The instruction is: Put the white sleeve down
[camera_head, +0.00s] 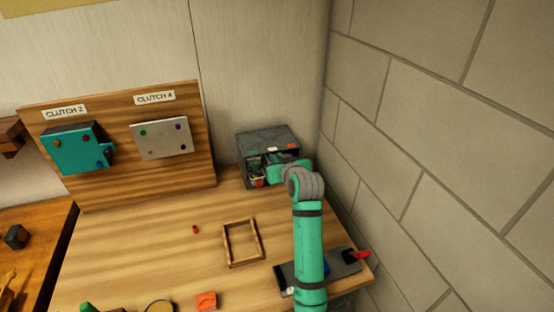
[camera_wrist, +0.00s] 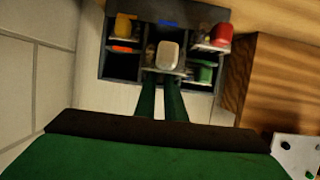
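The white sleeve (camera_wrist: 168,56) is a small pale, rounded block in the wrist view, in front of the middle compartment of the grey shelf box (camera_wrist: 118,67). My gripper (camera_wrist: 163,78) has its two dark green fingers close together, with the sleeve at their tips. It appears shut on the sleeve; the exact contact is hard to see. In the head view the same shelf box (camera_head: 268,138) stands at the back right corner of the bench, and my arm reaches into its front. My fingertips and the sleeve are hidden there.
Yellow (camera_wrist: 123,26), red (camera_wrist: 220,36) and green (camera_wrist: 205,73) parts occupy neighbouring compartments, close around the sleeve. The stone wall (camera_head: 450,120) stands close on the right. A wooden frame (camera_head: 242,242) lies on the bench (camera_head: 150,245); a clutch board (camera_head: 120,125) stands left of the box.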

